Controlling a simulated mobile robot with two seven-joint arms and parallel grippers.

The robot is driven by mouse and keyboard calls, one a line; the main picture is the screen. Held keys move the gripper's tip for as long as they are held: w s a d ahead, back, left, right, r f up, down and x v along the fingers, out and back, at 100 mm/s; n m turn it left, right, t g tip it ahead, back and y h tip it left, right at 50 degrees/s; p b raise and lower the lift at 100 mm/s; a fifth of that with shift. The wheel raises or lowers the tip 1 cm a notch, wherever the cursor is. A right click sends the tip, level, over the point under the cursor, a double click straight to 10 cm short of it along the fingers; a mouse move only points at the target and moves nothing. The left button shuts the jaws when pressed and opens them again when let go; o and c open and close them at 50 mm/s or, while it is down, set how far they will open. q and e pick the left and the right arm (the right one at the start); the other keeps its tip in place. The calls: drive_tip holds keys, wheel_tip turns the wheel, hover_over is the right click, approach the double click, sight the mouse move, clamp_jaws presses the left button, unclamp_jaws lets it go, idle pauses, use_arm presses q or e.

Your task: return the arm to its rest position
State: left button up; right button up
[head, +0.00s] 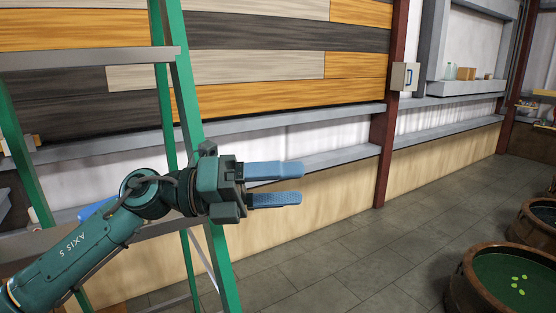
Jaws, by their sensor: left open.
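My left arm comes in from the lower left in the head view and is stretched out to the right. My left gripper (302,184) has two blue fingers that are apart with nothing between them. It is in the air in front of the wall and the green ladder-like frame. My right gripper does not show.
A green-legged frame (182,85) with grey rungs stands close behind my left arm. At the lower right are round wooden tubs (462,290), one with green contents and small light green spots. The grey tiled floor (355,255) between is clear.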

use_arm(q)
drive_tip(key=w+a+f+n+t+y, duration=0.3)
drive_tip(key=a+f+n+t+y, duration=0.2)
drive_tip(key=n+t, duration=0.75)
drive_tip(key=w+a+f+n+t+y, duration=0.2)
drive_tip(key=a+f+n+t+y, duration=0.4)
drive_tip(key=n, duration=1.1)
drive_tip(key=s+a+f+n+g+y, duration=0.2)
drive_tip(key=a+f+n+y, duration=0.35)
drive_tip(key=f, duration=0.35)
drive_tip(key=s+a+f+n+g+y, duration=0.25)
drive_tip(key=s+f+n+g, duration=0.3)
drive_tip(key=s+f, duration=0.6)
drive_tip(key=s+a+f+n+g, duration=0.1)
drive_tip(key=s+f+g, duration=0.3)
drive_tip(key=s, duration=0.3)
drive_tip(key=s+a+f+g, duration=0.1)
drive_tip(key=s+f+g, duration=0.35)
drive_tip(key=s, duration=0.25)
drive_tip(key=w+d+f+t+h, duration=0.1)
drive_tip(key=w+d+f+t, duration=0.1)
drive_tip(key=f, duration=0.3)
drive_tip(key=w+d+f+t+h, duration=0.2)
drive_tip(key=w+d+f+t, duration=0.1)
drive_tip(key=f+t, duration=0.2)
drive_tip(key=shift+w+f+m, duration=0.25)
drive_tip(key=shift+w+m, duration=0.1)
drive_tip(key=shift+c, duration=0.3)
